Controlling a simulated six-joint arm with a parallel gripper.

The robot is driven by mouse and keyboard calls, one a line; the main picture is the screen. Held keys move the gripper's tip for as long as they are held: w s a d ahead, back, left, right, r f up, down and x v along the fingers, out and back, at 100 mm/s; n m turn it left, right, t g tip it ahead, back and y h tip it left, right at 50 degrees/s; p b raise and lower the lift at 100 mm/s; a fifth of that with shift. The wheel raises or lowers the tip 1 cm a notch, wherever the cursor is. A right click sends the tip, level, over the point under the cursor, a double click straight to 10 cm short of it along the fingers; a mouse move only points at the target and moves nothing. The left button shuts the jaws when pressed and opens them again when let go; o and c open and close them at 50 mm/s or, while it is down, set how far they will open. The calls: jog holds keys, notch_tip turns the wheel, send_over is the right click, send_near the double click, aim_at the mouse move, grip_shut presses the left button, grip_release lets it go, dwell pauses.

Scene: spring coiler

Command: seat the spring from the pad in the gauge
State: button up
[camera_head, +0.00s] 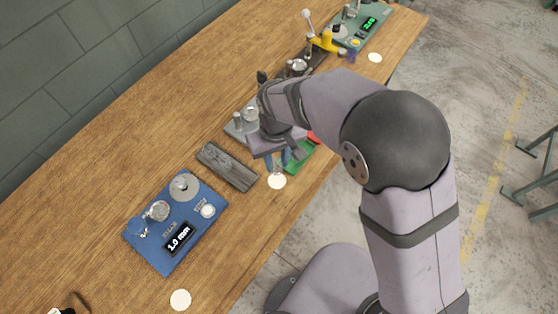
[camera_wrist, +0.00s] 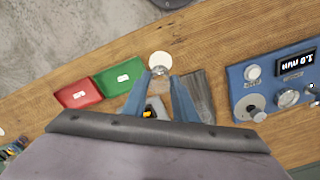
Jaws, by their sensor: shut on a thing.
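My gripper (camera_head: 277,165) hangs over the bench near its front edge, between a dark grey block (camera_head: 227,167) and the green tray. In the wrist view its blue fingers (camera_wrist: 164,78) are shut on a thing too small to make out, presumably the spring. A dark, yellow-marked thing (camera_wrist: 149,112) shows between the fingers near the palm. A blue device (camera_head: 177,222) reading 1.0 mm stands left of the grey block. A teal device (camera_head: 362,25) with a green display stands at the far end. I cannot tell which is the gauge.
A green tray (camera_wrist: 120,77) and a red tray (camera_wrist: 78,94) lie beside the gripper. A grey device (camera_head: 237,130) stands behind it, partly hidden. A yellow-handled lever (camera_head: 325,42) stands farther back. White discs (camera_head: 180,299) mark the front edge. The bench's left side is mostly clear.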

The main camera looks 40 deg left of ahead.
aim_at(277, 172)
jog(key=shift+f, duration=0.1)
jog(key=shift+f+b, duration=2.2)
jog(key=shift+f, duration=0.45)
jog(key=shift+p, duration=0.4)
jog(key=shift+f+b, duration=0.35)
jog(key=shift+f, duration=0.25)
dwell(0.7)
dwell(0.4)
jog(key=o, duration=1.2)
jog(key=shift+r+p, duration=1.35)
jog(key=shift+r, duration=0.2)
